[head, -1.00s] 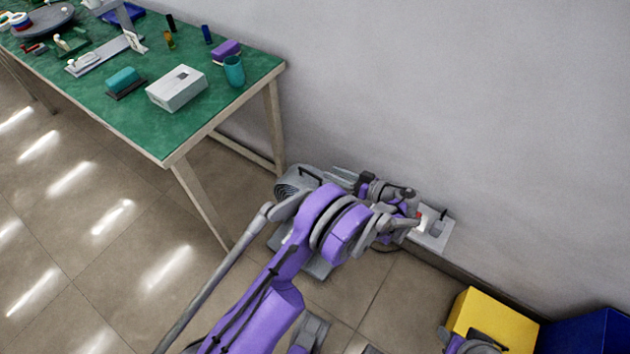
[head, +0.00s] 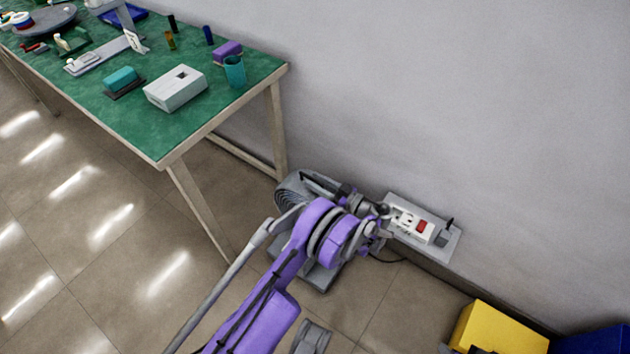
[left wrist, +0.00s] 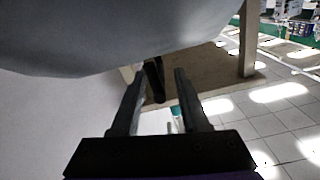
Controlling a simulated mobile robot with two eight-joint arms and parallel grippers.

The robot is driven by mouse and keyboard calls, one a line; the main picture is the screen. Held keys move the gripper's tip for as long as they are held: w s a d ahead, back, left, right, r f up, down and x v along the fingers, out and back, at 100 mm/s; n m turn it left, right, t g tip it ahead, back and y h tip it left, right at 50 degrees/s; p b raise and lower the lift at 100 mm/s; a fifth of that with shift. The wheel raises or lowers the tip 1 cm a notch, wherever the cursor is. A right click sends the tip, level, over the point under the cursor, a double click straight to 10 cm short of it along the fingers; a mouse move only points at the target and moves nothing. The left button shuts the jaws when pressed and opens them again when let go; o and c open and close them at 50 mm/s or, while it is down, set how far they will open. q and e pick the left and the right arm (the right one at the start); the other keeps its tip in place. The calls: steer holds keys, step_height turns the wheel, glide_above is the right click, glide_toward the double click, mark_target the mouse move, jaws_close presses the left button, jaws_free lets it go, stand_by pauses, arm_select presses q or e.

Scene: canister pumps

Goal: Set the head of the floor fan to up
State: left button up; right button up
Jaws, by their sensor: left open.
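The floor fan stands on the floor by the wall, past the table's right end. Its grey ribbed head (head: 289,190) shows in the head view, partly hidden by my left arm, and its flat grey base (head: 318,277) shows below. My left gripper (head: 322,184) is beside the top of the fan head, partly hidden by its own wrist. In the left wrist view the gripper (left wrist: 157,88) is open, with a dark bar (left wrist: 154,80) showing between or beyond its fingers. A large grey curved surface (left wrist: 120,35) fills the top there; I cannot tell if it is the fan.
A grey wall panel (head: 453,245) with sockets and a red switch (head: 422,227) is right of the gripper. A green-topped table (head: 150,137) stands at left. A yellow box (head: 500,332) and a blue box (head: 597,342) are at lower right. The floor at left is clear.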

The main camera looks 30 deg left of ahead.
arm_select(q)
steer(key=shift+a, duration=0.4)
steer(key=shift+c, duration=0.3)
jaws_close()
stand_by(0.9)
